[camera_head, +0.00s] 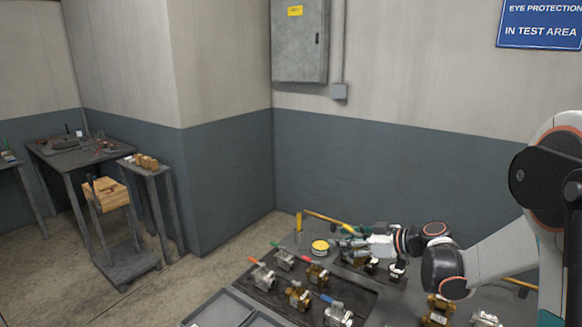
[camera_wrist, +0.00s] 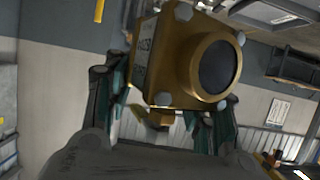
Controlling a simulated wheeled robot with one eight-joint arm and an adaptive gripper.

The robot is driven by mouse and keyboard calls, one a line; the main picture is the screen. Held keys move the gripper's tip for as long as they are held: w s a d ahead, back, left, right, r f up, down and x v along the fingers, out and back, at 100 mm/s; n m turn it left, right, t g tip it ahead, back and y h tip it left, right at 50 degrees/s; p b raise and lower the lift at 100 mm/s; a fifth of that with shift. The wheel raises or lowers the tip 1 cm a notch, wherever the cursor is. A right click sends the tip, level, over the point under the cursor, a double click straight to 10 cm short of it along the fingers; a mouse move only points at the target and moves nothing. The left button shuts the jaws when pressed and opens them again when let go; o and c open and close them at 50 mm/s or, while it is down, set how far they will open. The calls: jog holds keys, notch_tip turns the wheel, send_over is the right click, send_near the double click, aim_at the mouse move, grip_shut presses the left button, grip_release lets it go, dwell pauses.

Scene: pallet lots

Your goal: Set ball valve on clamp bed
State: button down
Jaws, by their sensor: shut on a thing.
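A brass ball valve body (camera_wrist: 180,62) with a dark round port and silver bolt heads fills the upper middle of the wrist view. My gripper (camera_wrist: 168,108) is shut on it, one finger on each side. In the head view my gripper (camera_head: 352,242) is over the back of the dark bench, beside a round yellow-topped item. The held valve is too small and covered there to make out clearly. I cannot identify the clamp bed for certain; dark and metal parts (camera_head: 358,264) lie just below my gripper, partly hidden.
A dark tray (camera_head: 268,299) on the bench holds several brass and steel valves with coloured levers. More valves, including a brass one (camera_head: 437,311), stand at the right near my arm. The round yellow-topped item (camera_head: 320,246) and a yellow upright (camera_head: 298,222) are at the back left.

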jog(key=s+d+m+t+h, duration=0.3)
jog(key=s+m+t+h, duration=0.1)
jog(key=s+m+h, duration=0.2)
jog(key=shift+s+r+m+t+h, duration=0.3)
jog(key=shift+s+r+m+h, duration=0.15)
jog(key=shift+s, duration=0.35)
